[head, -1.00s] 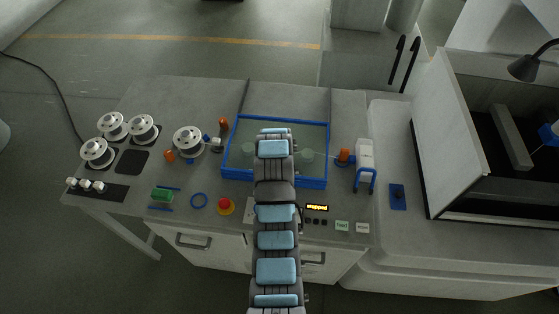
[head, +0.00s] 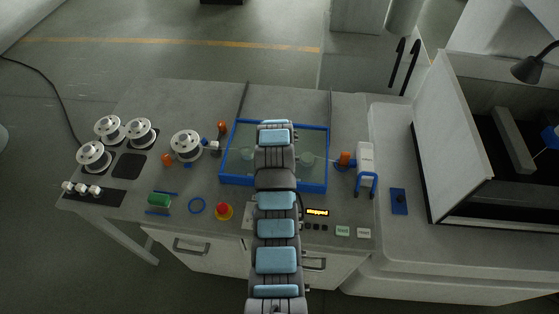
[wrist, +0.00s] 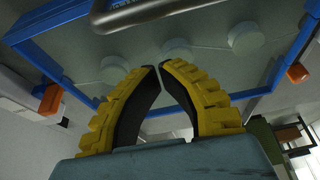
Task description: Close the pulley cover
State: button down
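The blue-framed pulley area (head: 224,160) lies in the middle of the bench, with pale round pulleys (head: 307,159) inside. My arm hides its centre and my gripper in the head view. In the wrist view the blue frame (wrist: 42,62) surrounds a clear greenish panel with several pale discs (wrist: 177,51). A grey rounded bar (wrist: 150,14), seemingly a handle, crosses the top of that view, apart from my fingertips. My gripper (wrist: 160,66) has yellow fingers with black pads; the tips nearly meet, with nothing between them. I cannot tell how far the cover stands open.
White spools (head: 186,145) stand on the left. A red stop button (head: 224,210), a lit display (head: 317,212) and a green block (head: 159,199) are along the front. A large open machine enclosure (head: 445,140) is further right.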

jog(key=shift+w+r, duration=0.15)
jog(key=shift+r, duration=0.05)
jog(key=b+v, duration=0.1)
jog(key=v, duration=0.8)
jog(key=shift+s+r, duration=0.25)
jog(key=shift+r, duration=0.1)
